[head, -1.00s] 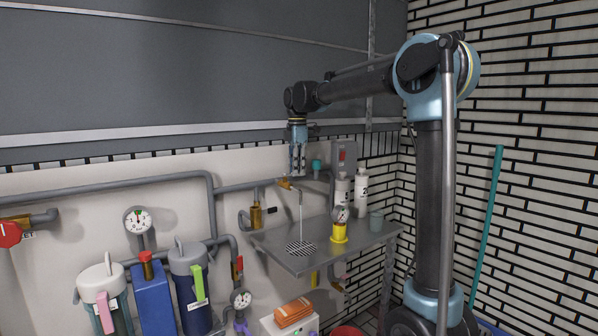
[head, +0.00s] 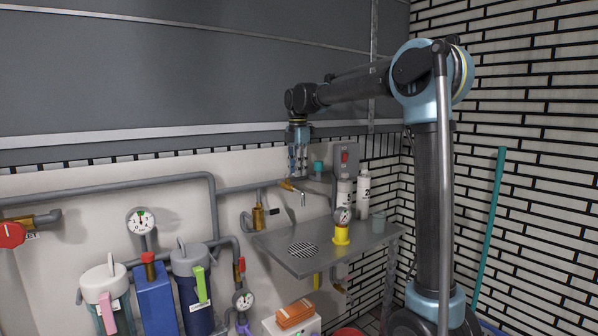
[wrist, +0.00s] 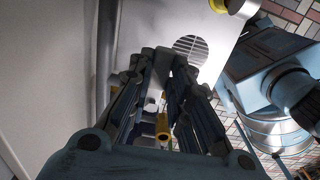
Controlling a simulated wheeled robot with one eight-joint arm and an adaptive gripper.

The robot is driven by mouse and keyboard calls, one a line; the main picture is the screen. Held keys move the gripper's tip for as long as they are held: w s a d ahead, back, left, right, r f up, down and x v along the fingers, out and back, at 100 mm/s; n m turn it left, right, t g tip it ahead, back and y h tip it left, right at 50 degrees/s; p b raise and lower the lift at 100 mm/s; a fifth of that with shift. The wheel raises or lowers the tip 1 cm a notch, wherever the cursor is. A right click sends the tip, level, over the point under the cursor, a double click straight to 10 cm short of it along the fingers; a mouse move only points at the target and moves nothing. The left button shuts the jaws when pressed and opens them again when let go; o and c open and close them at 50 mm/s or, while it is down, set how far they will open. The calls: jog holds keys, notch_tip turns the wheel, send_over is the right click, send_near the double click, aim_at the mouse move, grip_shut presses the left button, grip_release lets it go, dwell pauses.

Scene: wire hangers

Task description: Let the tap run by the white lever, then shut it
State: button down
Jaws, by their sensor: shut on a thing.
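The brass tap (head: 287,186) sticks out from the wall pipe above the steel shelf, with its short spout (head: 303,199) pointing down. No water stream shows below the spout. My gripper (head: 298,174) points down right over the tap. In the wrist view, the brass tap end (wrist: 162,126) shows between my fingers. A pale piece, which looks like the white lever (wrist: 151,105), also shows between them. My fingers are shut on it, though they hide most of it. The lever's exact angle cannot be told.
A grey switch box (head: 346,158) is on the wall close right of my gripper. Pipes run left.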

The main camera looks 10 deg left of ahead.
jog(key=shift+w+d, duration=0.1)
jog(key=shift+w, duration=0.1)
jog(key=c, duration=1.5)
grip_release()
jog(key=shift+s, duration=0.1)
jog(key=shift+r, duration=0.1)
notch_tip(320, 180, up, 12)
jog(key=shift+f, duration=0.15)
